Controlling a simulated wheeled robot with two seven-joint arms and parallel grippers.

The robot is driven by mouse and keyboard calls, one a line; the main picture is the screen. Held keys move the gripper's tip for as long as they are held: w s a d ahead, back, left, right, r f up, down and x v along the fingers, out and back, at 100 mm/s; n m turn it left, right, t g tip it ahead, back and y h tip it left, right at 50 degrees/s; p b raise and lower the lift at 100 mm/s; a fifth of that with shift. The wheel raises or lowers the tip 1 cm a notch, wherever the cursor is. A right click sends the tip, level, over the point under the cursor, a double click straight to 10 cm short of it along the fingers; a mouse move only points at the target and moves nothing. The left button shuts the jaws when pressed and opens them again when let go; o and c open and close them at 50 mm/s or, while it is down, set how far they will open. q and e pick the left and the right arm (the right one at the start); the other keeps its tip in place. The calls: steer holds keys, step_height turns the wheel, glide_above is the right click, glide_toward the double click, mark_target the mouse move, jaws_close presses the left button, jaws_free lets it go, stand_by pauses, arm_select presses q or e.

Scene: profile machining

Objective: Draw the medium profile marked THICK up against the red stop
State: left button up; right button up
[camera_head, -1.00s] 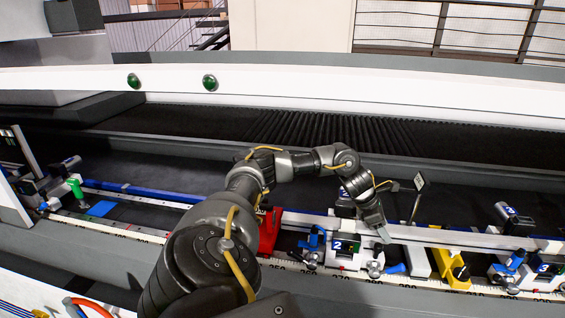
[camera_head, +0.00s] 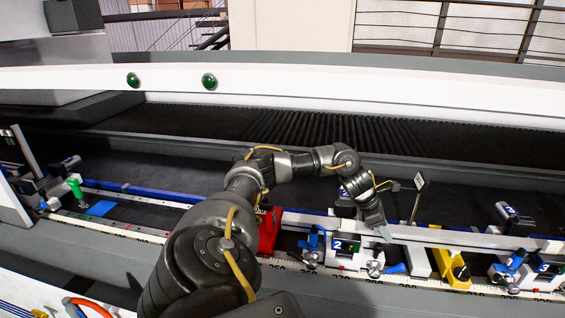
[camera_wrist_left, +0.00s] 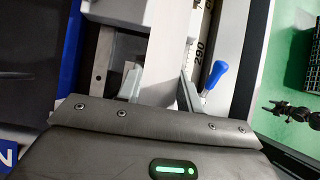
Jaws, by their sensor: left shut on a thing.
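A long pale profile (camera_head: 465,238) lies along the rail behind the clamps, running to the right edge of the head view. I cannot read a THICK mark on it. My left gripper (camera_head: 383,233) reaches down at its left part, just right of clamp unit 2, and is shut on it. My right gripper is out of view.
Clamp unit 2 (camera_head: 347,246) stands between the red stop and my gripper. A yellow block (camera_head: 455,270) and clamp unit 3 (camera_head: 541,272) are to the right. A blue-handled lever shows close beside the fingers in the left wrist view (camera_wrist_left: 215,74). A scale runs along the front.

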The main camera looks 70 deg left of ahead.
arm_select(q)
steer(key=shift+s+a+f+b, duration=0.1)
steer(key=shift+s+a+b, duration=0.05)
steer(key=shift+s+a, duration=0.35)
steer(key=shift+s+a+b, duration=0.15)
steer(key=shift+s+a, duration=0.1)
steer(key=shift+s, duration=0.35)
stand_by(0.5)
steer(key=o, duration=1.2)
steer(key=shift+s+a, duration=0.1)
steer(key=shift+s, duration=0.05)
